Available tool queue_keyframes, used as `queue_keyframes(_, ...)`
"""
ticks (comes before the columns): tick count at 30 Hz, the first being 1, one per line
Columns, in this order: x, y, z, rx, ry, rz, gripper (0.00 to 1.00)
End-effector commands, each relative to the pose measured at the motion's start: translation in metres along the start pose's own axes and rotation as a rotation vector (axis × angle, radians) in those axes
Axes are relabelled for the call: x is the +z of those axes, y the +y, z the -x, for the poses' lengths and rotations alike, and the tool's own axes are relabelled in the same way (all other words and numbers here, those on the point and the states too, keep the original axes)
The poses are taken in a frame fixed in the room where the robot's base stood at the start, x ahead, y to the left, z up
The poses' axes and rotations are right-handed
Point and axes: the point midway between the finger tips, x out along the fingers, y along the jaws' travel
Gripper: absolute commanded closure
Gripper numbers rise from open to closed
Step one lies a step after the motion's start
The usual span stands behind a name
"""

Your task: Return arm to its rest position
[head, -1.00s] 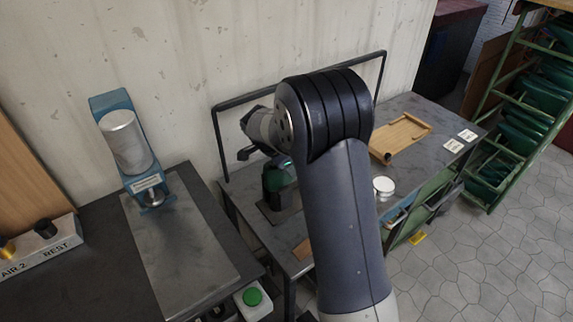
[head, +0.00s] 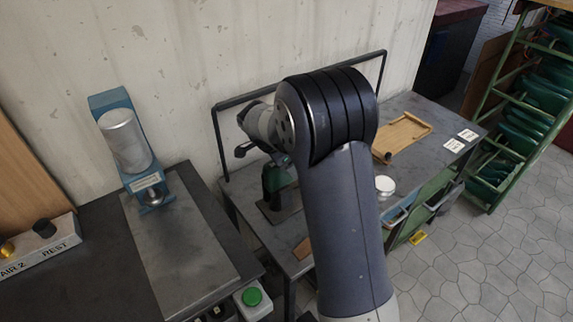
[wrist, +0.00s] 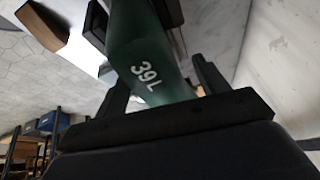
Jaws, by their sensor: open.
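My gripper (wrist: 160,75) is open in the wrist view, with one dark finger on each side of a green form (wrist: 150,55) marked "39L". I cannot tell whether the fingers touch it. In the head view the green form (head: 279,180) stands on a dark base on the far bench (head: 245,210), just below my wrist. My bent arm covers part of the view, and the gripper's fingers are mostly hidden there.
A blue press with a metal cylinder (head: 126,140) stands on the left bench by the wall. A black frame (head: 218,130) rises behind my arm. A wooden tray (head: 405,136), a white round tin (head: 385,186) and white cards lie on the right part of the bench.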

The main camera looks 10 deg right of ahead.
Motion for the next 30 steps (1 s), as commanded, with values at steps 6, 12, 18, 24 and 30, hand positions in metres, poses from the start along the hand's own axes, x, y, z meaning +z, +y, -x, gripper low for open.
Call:
queue_keyframes(6,0.0,-0.001,0.046,-0.007,0.001,-0.001,0.31)
queue_keyframes(12,0.0,-0.001,0.079,-0.005,0.0,0.0,0.31)
queue_keyframes(18,0.0,0.0,0.092,-0.002,0.0,-0.001,0.31)
queue_keyframes(24,0.0,0.0,0.093,-0.002,0.0,-0.001,0.31)
queue_keyframes(30,0.0,0.0,0.089,0.0,0.0,-0.001,0.31)
